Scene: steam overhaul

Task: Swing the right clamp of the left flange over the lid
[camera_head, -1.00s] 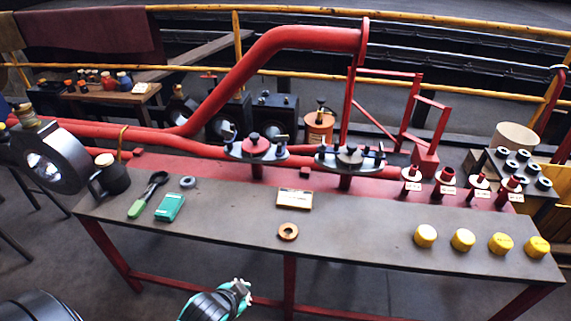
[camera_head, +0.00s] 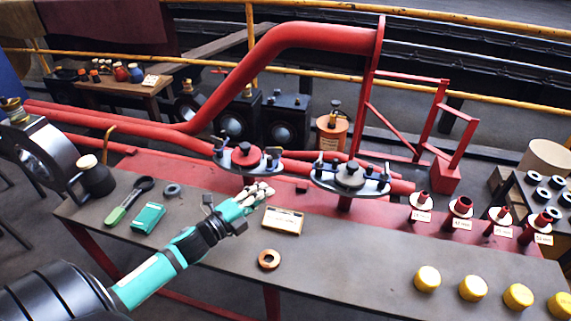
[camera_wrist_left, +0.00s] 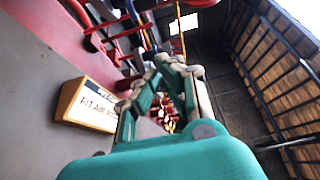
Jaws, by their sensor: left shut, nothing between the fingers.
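The left flange (camera_head: 222,163) is a dark round plate with a red lid (camera_head: 245,155) on it, standing behind the bench. Its right clamp (camera_head: 272,155) is a small dark piece at the plate's right side. I cannot make out its exact angle. Another clamp (camera_head: 219,145) stands at the left side. My left gripper (camera_head: 262,191) is shut and empty, just in front of and below the left flange, apart from the clamp. In the left wrist view its closed fingers (camera_wrist_left: 178,68) point ahead. My right gripper is not in view.
The right flange (camera_head: 378,187) with a grey lid stands close by on the right. A small labelled box (camera_head: 283,220) lies beside my left gripper, with a copper-coloured ring (camera_head: 269,259) nearer. A green-handled tool (camera_head: 122,207) and a teal box (camera_head: 148,217) lie left. Several yellow caps (camera_head: 428,279) stand right.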

